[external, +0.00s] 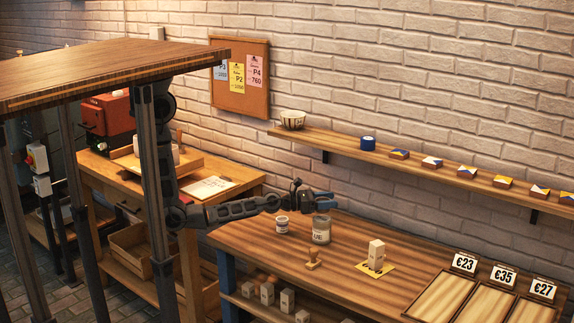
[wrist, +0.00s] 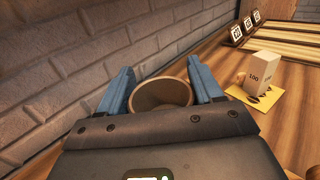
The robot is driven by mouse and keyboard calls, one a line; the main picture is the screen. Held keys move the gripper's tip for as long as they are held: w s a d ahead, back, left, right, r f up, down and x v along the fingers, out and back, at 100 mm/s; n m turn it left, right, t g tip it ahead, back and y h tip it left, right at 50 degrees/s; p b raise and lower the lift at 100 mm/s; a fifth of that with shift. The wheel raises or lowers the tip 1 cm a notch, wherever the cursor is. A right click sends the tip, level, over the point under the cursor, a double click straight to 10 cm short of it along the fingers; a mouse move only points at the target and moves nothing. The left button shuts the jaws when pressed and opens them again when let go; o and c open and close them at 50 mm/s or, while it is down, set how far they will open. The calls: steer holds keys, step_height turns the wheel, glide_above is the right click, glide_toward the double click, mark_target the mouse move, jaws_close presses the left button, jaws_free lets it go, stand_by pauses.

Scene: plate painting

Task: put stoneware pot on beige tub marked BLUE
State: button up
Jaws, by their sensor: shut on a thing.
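My gripper (external: 325,200) is shut on a round, brown-rimmed vessel, which I take for the stoneware pot (wrist: 162,96). In the wrist view the blue fingers of my gripper (wrist: 162,84) stand on either side of it, and its open mouth faces the camera. In the external view a beige-grey tub (external: 321,231) stands on the bench just below the fingers. Its label seems to end in UE. The held pot cannot be made out clearly there, and I cannot tell whether it touches the tub. A smaller white tub (external: 282,224) stands to the left.
Price-tagged trays (external: 493,303) fill the right end. The brick wall is close behind, with a shelf (external: 463,179) above.

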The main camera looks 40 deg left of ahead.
steer(key=shift+f+b, duration=0.9)
steer(key=shift+f, duration=0.65)
steer(key=shift+f, duration=0.15)
steer(key=o, duration=1.2)
steer(key=b+v, duration=0.3)
steer(key=v, duration=0.9)
steer(key=shift+r, duration=0.2)
